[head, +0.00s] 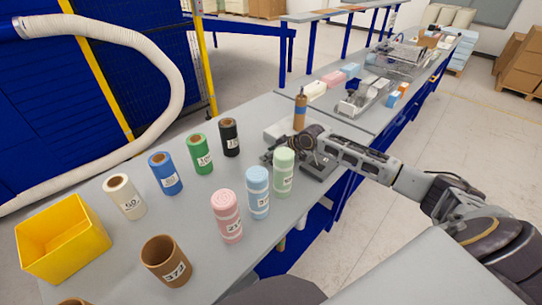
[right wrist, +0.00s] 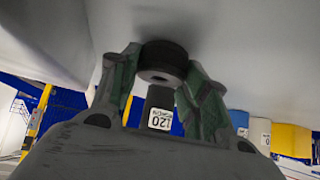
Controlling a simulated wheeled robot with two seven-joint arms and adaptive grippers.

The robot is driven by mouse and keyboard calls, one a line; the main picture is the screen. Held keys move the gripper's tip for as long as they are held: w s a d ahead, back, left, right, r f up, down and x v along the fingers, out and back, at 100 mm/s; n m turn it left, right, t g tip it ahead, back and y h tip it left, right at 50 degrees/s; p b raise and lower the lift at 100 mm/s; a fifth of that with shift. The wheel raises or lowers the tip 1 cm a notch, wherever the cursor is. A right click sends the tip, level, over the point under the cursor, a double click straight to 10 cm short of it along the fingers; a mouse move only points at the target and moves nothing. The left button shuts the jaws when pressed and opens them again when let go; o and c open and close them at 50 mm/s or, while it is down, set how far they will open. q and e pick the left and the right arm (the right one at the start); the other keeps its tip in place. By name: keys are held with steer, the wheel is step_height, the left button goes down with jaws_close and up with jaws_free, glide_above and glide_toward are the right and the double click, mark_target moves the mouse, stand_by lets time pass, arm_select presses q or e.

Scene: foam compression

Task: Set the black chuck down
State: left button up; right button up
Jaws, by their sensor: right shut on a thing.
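My right gripper (head: 283,150) is at the far part of the near table, beyond the light green roll. In the right wrist view its green-lined fingers (right wrist: 165,88) are shut on the black chuck (right wrist: 163,60), a short dark cylinder with a hole in its face. The chuck is close to a pale grey surface, which fills the top of that view; I cannot tell whether they touch. In the head view the gripper and arm hide the chuck. My left gripper is not in view.
A black tube (head: 230,138) stands left of the gripper and shows behind the chuck (right wrist: 160,108). Pink (head: 227,217), light blue (head: 258,193) and light green (head: 284,172) rolls stand in front. A brown post (head: 300,112) rises behind. A yellow bin (head: 65,238) is far left.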

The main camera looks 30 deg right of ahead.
steer(key=shift+f, duration=0.15)
steer(key=o, duration=1.1)
steer(key=shift+v, duration=6)
